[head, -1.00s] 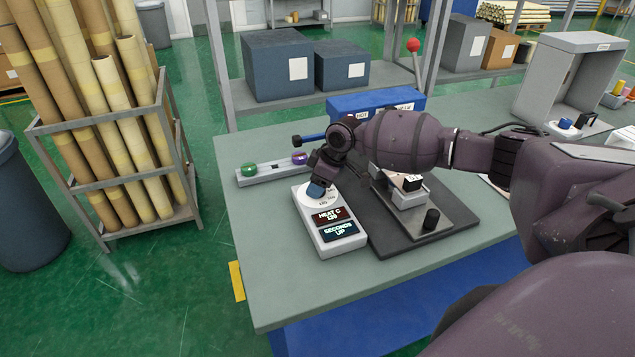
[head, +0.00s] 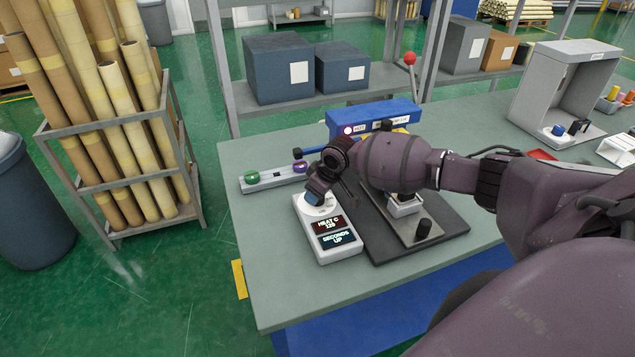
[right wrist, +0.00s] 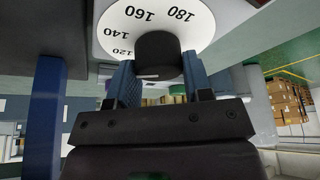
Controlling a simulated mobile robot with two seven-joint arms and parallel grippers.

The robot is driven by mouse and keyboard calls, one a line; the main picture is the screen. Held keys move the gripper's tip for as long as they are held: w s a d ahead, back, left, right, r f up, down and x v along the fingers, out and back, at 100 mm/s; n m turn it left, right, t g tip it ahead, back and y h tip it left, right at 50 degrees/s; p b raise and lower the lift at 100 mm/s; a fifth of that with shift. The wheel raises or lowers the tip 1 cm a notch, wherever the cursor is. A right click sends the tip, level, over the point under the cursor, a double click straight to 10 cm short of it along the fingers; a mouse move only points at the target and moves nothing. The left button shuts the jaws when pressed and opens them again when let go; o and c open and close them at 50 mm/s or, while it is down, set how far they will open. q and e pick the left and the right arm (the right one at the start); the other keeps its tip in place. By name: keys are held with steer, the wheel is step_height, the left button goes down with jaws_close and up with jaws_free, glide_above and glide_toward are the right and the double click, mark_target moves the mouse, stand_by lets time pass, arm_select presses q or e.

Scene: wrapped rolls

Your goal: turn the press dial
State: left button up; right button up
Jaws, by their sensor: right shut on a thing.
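The white control box (head: 336,256) stands on the bench in the head view, with a red-lit heat display and a blue-lit seconds display. Its round white dial face (head: 325,211) is at the far end, partly covered by my gripper. My right gripper (head: 314,196) reaches down over the dial. In the right wrist view, its blue fingers (right wrist: 158,78) are shut on the black dial knob (right wrist: 158,52), one on each side. The printed scale (right wrist: 115,25) shows 120, 140, 160 and 180 around the knob. My left gripper is not in view.
The blue press (head: 375,114) with a red-knobbed lever (head: 410,59) stands behind my arm. Its dark base (head: 450,222) is right of the control box. A grey strip (head: 276,178) with green and purple pieces lies behind the box. The bench's front left is clear (head: 275,285).

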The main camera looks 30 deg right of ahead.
steer(key=shift+m+h+p, duration=0.3)
steer(key=shift+m+p, duration=0.3)
steer(key=shift+m, duration=0.2)
steer(key=shift+m+h, duration=0.3)
steer(key=shift+m, duration=1)
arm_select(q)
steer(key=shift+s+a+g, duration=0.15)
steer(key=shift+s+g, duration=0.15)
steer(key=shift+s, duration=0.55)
arm_select(e)
steer(key=shift+m+h, duration=0.3)
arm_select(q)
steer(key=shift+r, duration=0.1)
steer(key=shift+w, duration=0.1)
arm_select(e)
steer(key=o, duration=0.9)
steer(key=shift+r+t, duration=0.1)
steer(key=shift+t, duration=0.2)
